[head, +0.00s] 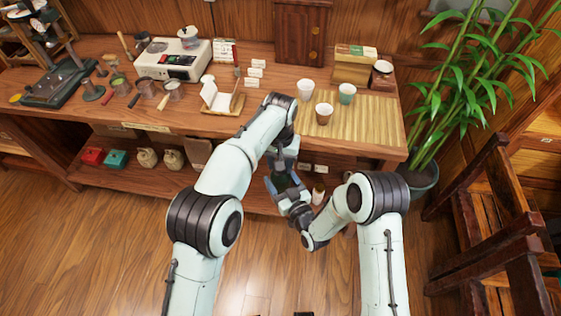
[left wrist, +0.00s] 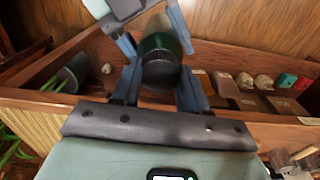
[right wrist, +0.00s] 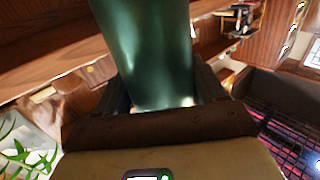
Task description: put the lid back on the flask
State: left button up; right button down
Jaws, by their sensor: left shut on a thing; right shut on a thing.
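The dark green flask (head: 280,181) is held in the air in front of the table, between my two grippers. My right gripper (head: 288,194) is shut on its body; the right wrist view shows the green flask (right wrist: 150,50) rising between the fingers. My left gripper (head: 283,162) is shut on the black lid (left wrist: 161,73). In the left wrist view the lid lies in line with the green flask body (left wrist: 157,36), at its end. I cannot tell whether the lid is fully seated or a small gap remains.
The wooden table (head: 345,147) stands behind my grippers, with a lower shelf (head: 235,193) under it. A bamboo mat (head: 370,115) with cups is on its right part. A potted bamboo (head: 423,178) stands at the right.

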pick_arm(q)
jog(key=o, duration=1.3)
jog(key=shift+c, duration=0.2)
jog(key=shift+r, duration=0.1)
notch_tip(320, 180, up, 12)
